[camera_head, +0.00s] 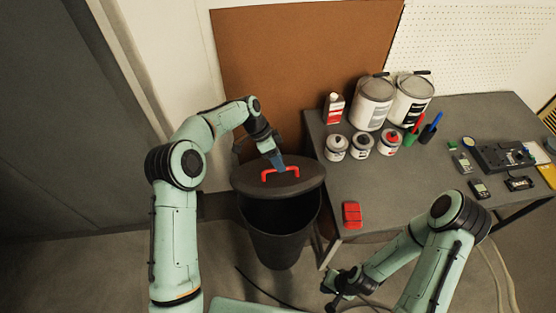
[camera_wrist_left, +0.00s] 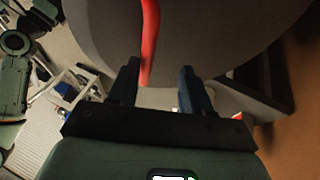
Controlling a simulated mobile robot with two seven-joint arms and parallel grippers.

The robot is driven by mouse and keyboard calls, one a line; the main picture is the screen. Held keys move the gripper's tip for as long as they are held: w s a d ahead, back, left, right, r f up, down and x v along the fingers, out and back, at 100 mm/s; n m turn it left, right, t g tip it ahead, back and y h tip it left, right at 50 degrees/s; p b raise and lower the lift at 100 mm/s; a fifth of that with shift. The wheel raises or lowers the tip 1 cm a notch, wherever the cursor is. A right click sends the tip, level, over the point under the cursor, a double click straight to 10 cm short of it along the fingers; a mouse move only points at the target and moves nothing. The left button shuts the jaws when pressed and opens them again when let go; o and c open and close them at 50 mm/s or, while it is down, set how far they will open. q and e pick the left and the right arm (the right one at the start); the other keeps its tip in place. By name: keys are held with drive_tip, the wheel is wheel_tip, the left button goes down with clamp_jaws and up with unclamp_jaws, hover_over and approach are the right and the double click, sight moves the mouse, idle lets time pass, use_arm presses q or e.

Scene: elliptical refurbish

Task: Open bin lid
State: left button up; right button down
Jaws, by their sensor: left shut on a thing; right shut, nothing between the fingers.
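The dark bin (camera_head: 280,240) stands on the floor left of the table. Its round lid (camera_head: 305,187) is raised and tilted, and the dark opening shows below its front edge. The red handle (camera_head: 294,171) sits on top of the lid. My left gripper (camera_head: 277,165) is shut on the handle. In the left wrist view the handle (camera_wrist_left: 149,40) runs up from between the fingers (camera_wrist_left: 160,80), with the grey lid (camera_wrist_left: 210,35) behind. My right gripper (camera_head: 337,297) is shut and empty, low in the picture, apart from the bin.
The grey table (camera_head: 420,190) stands right of the bin, with a red block (camera_head: 352,214) near its front left corner. Paint cans (camera_head: 372,102), small jars and electronic devices stand on it. A brown board (camera_head: 300,60) leans on the wall behind the bin.

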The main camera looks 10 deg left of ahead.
use_arm(q)
drive_tip(key=shift+a, duration=0.1)
drive_tip(key=shift+w, duration=0.1)
drive_tip(key=v, duration=1.3)
drive_tip(key=shift+r, duration=0.15)
